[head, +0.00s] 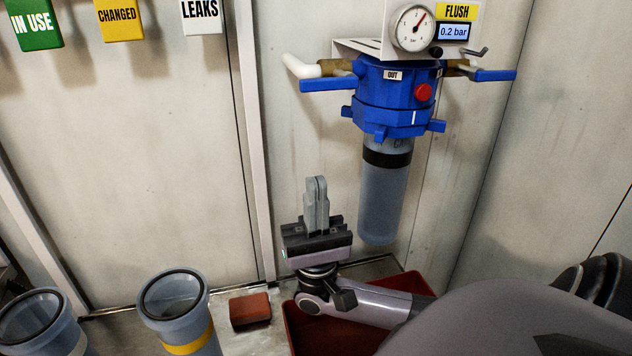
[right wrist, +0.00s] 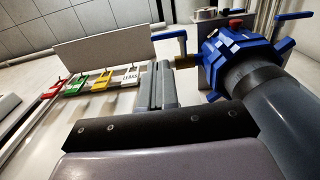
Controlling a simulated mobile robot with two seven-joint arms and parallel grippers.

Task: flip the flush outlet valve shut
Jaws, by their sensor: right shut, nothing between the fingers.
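The blue filter head (head: 395,95) is on the wall with an "OUT" label on its left side. The outlet valve's blue lever (head: 328,85) sticks out left of it, roughly level and along the brass and white pipe (head: 303,67). In the right wrist view a blue lever (right wrist: 168,35) shows just beyond the fingertips. My right gripper (head: 316,185) is shut and empty, fingers pointing up, below the lever and apart from it, left of the clear filter bowl (head: 380,205). Its fingers (right wrist: 155,85) also show in the right wrist view. My left gripper is not in view.
A gauge (head: 413,28) and "FLUSH" display (head: 454,31) sit above the filter head. Another blue lever (head: 495,76) is on its right. Below are a red bin (head: 390,282), a red-brown block (head: 250,311) and open clear canisters (head: 178,310). Wall left of the lever is free.

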